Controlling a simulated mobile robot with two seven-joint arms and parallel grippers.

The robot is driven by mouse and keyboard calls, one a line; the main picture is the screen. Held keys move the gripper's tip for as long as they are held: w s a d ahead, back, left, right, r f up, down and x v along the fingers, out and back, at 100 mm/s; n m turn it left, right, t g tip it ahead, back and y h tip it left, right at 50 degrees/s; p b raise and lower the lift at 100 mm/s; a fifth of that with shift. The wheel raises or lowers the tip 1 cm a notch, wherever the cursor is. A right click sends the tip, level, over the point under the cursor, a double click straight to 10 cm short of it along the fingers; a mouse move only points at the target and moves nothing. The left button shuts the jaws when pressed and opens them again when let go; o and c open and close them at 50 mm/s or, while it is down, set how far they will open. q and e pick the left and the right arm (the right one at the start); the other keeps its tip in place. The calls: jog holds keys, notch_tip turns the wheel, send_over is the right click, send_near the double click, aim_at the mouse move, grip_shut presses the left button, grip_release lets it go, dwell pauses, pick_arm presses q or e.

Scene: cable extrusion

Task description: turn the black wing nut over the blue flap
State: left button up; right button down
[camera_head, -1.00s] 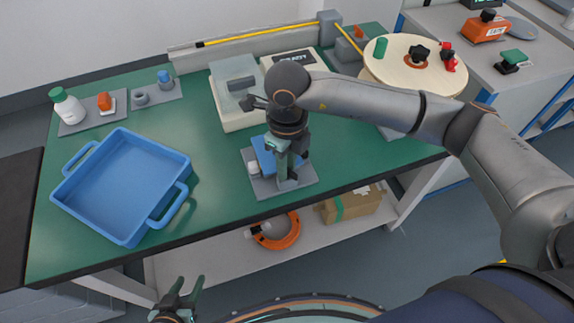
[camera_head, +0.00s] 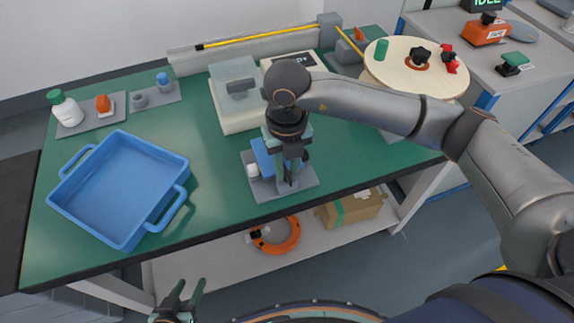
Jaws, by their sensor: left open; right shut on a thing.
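The blue flap (camera_head: 262,155) is on a small grey base plate (camera_head: 308,181) near the front edge of the green bench. My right gripper (camera_head: 289,179) points down over the plate, at the right side of the flap. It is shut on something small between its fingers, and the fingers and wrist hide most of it. I cannot make out the black wing nut itself; it is likely behind the fingers. A small white cylinder (camera_head: 252,170) stands left of the gripper. My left gripper (camera_head: 181,301) is open and empty at the bottom of the view, in front of the bench.
A blue tray (camera_head: 72,160) lies on the left of the bench. A clear-lidded box (camera_head: 234,119) stands behind the plate. A round wooden disc (camera_head: 400,75) with a black knob (camera_head: 420,54) is at the back right. Bench between tray and plate is clear.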

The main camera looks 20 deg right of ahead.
aim_at(287, 171)
dwell(0.4)
jog(key=c, duration=0.7)
grip_release()
notch_tip(287, 171, up, 13)
jog(key=shift+f, duration=0.15)
